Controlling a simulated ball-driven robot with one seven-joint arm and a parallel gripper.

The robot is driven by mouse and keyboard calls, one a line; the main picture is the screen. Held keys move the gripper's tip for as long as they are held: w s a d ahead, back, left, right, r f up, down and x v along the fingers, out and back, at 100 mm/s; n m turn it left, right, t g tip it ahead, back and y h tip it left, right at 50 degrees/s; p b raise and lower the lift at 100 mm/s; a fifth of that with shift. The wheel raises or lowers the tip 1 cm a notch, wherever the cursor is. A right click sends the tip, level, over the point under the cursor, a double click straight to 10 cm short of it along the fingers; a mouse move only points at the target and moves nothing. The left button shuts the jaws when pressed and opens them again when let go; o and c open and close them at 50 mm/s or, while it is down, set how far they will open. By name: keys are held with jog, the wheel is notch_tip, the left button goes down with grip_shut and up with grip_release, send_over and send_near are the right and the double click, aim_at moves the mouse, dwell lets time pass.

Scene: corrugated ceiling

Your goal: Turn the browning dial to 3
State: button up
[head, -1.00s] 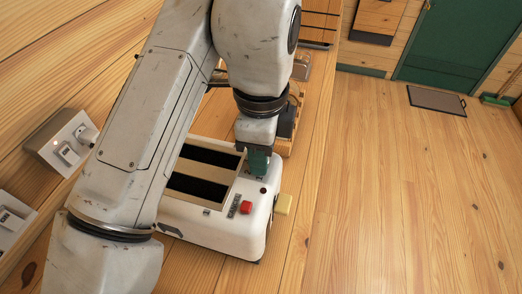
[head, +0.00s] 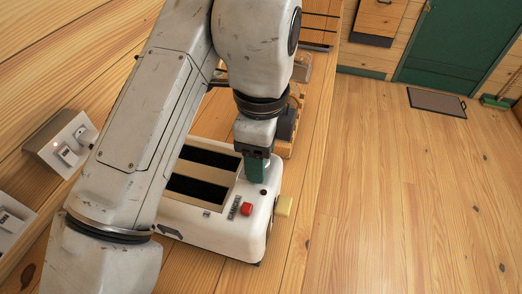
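A white toaster (head: 232,236) with two dark slots stands on the wooden counter below my arm. A red button (head: 246,209), a small dark knob (head: 264,192) and a dark marked strip (head: 234,207) show on its top right part. My gripper (head: 256,178) points down at the back right of the toaster's top, with green fingers at or close to the surface. The browning dial cannot be made out for sure; the fingers may hide it. I cannot tell whether the fingers are open or shut.
A wall socket plate (head: 62,143) and another one (head: 10,218) sit at the left. Dark and wooden objects (head: 286,128) stand right behind the gripper. The counter edge runs along the right of the toaster, with open floor (head: 400,200) beyond.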

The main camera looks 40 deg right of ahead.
notch_tip(320, 180, up, 11)
jog(key=p, duration=0.9)
jog(key=shift+p, duration=0.35)
jog(key=shift+f, duration=0.15)
